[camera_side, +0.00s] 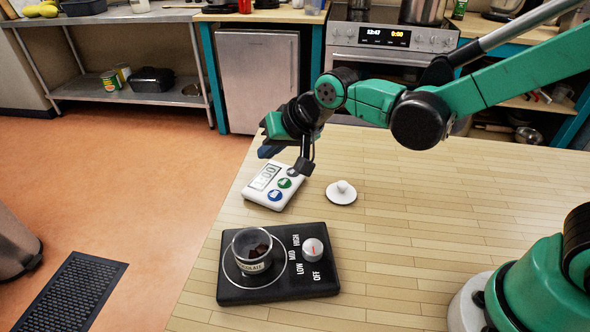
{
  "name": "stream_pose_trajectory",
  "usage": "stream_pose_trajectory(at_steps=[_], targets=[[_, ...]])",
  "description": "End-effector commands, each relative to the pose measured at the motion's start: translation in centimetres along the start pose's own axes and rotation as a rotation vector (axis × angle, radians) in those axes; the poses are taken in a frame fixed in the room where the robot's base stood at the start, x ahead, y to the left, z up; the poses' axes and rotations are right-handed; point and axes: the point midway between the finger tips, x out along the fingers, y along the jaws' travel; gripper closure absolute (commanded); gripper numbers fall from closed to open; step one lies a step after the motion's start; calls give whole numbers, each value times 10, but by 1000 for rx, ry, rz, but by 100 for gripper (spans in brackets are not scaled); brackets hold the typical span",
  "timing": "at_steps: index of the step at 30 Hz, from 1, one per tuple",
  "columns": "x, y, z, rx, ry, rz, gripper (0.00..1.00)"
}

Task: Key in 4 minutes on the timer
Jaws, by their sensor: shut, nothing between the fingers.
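The timer (267,196) is a white box lying on the wooden table near its left edge. Its grey display (264,177) ends in "00"; the first digit is hard to read. Blue and green round buttons show on its face, with a darker one at the far end partly near my arm. My gripper (268,151) is shut and empty. In the picture it is just above the timer's far end; whether it touches the timer cannot be told.
A black hot plate (326,284) with a labelled pot (252,252) of dark chunks and a knob (313,249) stands in front of the timer. A white knobbed lid (341,193) lies to the right.

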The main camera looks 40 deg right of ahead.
Motion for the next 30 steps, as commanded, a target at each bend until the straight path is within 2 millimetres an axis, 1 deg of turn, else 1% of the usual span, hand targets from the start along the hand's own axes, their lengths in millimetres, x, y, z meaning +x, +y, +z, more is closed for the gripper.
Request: stream_pose_trajectory(at_steps=[2, 5, 9, 13, 15, 19, 30], targets=[[2, -5, -8, -155, -91, 48, 100], [-2, -11, -16, -381, -238, 97, 100], [-19, -16, -25, -669, -447, 116, 100], [-37, -19, -30, -856, -599, 98, 100], [-44, -20, -31, -920, -654, 86, 100], [-52, -21, -32, -978, -702, 71, 100], [-51, -20, -31, -982, -706, 70, 100]])
